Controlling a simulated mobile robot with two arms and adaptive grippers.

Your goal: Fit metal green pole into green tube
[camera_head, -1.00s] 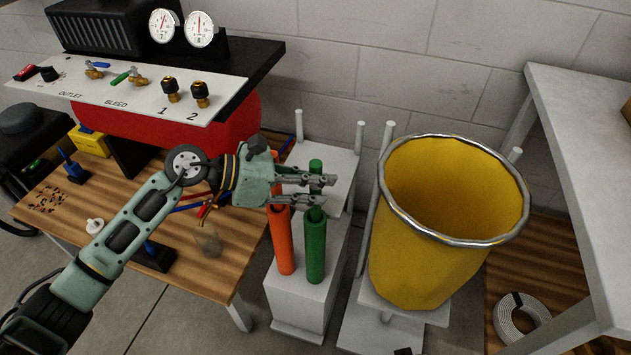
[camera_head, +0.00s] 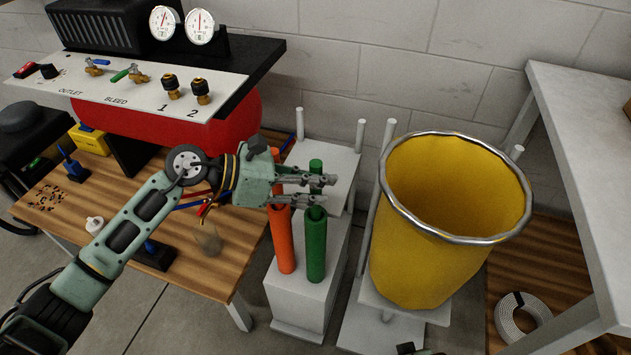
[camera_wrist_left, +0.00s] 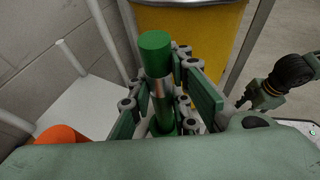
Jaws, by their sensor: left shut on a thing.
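The green tube (camera_head: 316,247) stands upright on a white stand beside an orange tube. My left gripper (camera_head: 318,188) is shut on the green pole (camera_head: 315,166), whose top sticks up above the fingers. The pole is upright and in line over the tube's mouth; the fingers hide part of it, and I cannot tell whether its lower end is inside. In the left wrist view, the pole (camera_wrist_left: 155,52) has a green top and a shiny metal middle between the fingers. Part of my right arm with its gripper (camera_wrist_left: 245,99) shows small at the right there; its jaws are unclear.
The orange tube (camera_head: 282,240) is just left of the green one. A large yellow bin (camera_head: 420,265) with a metal rim stands close on the right. A wooden table (camera_head: 180,265) with a red compressor (camera_head: 220,128) is at the left. A grey table (camera_head: 590,180) is at the far right.

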